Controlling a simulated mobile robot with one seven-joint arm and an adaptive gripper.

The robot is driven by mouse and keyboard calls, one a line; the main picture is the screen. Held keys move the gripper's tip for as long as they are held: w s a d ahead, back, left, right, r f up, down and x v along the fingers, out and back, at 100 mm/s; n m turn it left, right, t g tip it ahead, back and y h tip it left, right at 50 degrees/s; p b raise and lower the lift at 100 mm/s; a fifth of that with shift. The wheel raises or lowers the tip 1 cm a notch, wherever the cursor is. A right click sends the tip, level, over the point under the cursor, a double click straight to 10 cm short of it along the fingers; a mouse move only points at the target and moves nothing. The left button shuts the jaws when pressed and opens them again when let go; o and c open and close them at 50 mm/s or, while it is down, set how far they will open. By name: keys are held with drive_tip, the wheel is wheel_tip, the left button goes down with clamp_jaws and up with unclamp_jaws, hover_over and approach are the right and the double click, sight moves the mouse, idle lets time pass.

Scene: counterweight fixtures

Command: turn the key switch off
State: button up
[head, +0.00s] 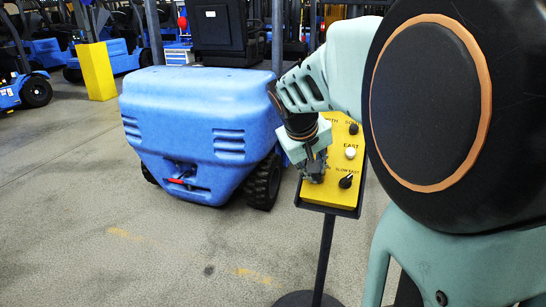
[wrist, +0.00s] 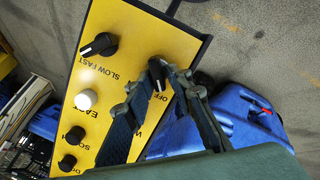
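The yellow control panel (head: 330,189) stands on a dark post right of the blue vehicle. It fills the left and middle of the wrist view (wrist: 118,38). A black switch (wrist: 157,72) beside the "OFF" label looks like the key switch. My gripper (wrist: 162,80) is at the panel face, its fingertips on either side of this switch. I cannot tell whether they touch it. In the head view my gripper (head: 315,172) reaches the panel's left side and hides the switch.
The panel also carries a slow/fast knob (wrist: 98,45), a white east button (wrist: 86,99) and a black south button (wrist: 75,135). A blue vehicle (head: 200,125) stands close on the left. Grey floor (head: 130,240) in front is clear; a yellow post (head: 97,71) is behind.

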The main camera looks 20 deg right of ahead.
drive_tip(key=shift+d, duration=0.1)
drive_tip(key=shift+r, duration=0.35)
wheel_tip(320, 180, up, 9)
drive_tip(key=shift+r, duration=0.1)
drive_tip(key=shift+r, duration=0.1)
idle(0.4)
